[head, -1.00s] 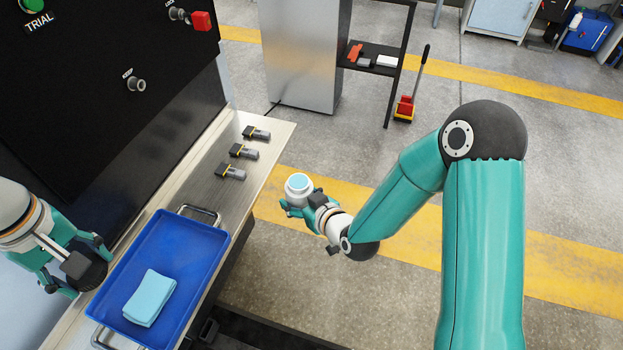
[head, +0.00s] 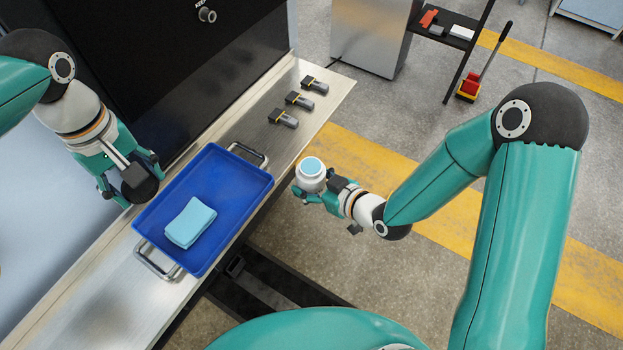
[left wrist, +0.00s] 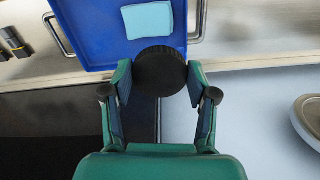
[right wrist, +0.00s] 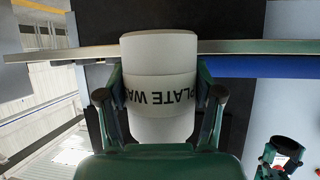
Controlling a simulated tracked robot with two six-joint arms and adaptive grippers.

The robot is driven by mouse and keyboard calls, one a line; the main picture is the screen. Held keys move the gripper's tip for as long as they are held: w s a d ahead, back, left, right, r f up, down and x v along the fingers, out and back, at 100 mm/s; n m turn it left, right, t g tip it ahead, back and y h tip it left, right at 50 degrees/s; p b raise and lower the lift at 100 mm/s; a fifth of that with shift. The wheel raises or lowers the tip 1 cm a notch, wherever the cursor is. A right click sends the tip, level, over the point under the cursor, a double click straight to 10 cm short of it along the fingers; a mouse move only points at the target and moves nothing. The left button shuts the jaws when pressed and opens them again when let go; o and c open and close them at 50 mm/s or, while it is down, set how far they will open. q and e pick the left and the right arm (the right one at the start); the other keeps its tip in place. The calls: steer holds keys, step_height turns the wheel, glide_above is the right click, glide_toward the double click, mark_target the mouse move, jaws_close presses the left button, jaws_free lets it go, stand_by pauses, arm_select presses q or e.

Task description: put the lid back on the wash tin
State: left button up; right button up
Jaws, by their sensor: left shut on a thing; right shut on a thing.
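The wash tin (head: 311,178) is a white round tub, open at the top with light blue inside. It is upright in my right gripper (head: 322,192), beyond the bench's right edge. In the right wrist view the tin (right wrist: 160,110) sits between the fingers, its lettering "PLATE WA" upside down. My left gripper (head: 128,180) is shut on the black round lid (left wrist: 159,70), above the bench at the tray's left side. The lid (head: 148,192) is partly hidden by the gripper in the head view. Lid and tin are well apart.
A blue tray (head: 232,185) with metal handles lies on the steel bench (head: 95,300), a folded light blue cloth (head: 190,222) in it. Several dark cartridges (head: 299,101) lie at the bench's far end. A black cabinet (head: 160,60) stands behind. Floor beside the tin is open.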

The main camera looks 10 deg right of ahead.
arm_select(q)
steer(key=shift+w+d+r, duration=0.1)
steer(key=shift+w+r, duration=0.55)
steer(key=shift+w, duration=0.3)
steer(key=w+d, duration=0.3)
steer(key=w, duration=0.1)
steer(key=m, duration=0.5)
glide_above(312, 168)
steer(key=f, duration=0.6)
steer(key=shift+w+a+f, duration=0.25)
steer(key=shift+w+a, duration=0.05)
steer(key=shift+a, duration=0.05)
steer(key=shift+s+d, duration=0.15)
steer(key=shift+d, duration=0.2)
steer(key=shift+f, duration=2)
steer(key=shift+s, duration=0.1)
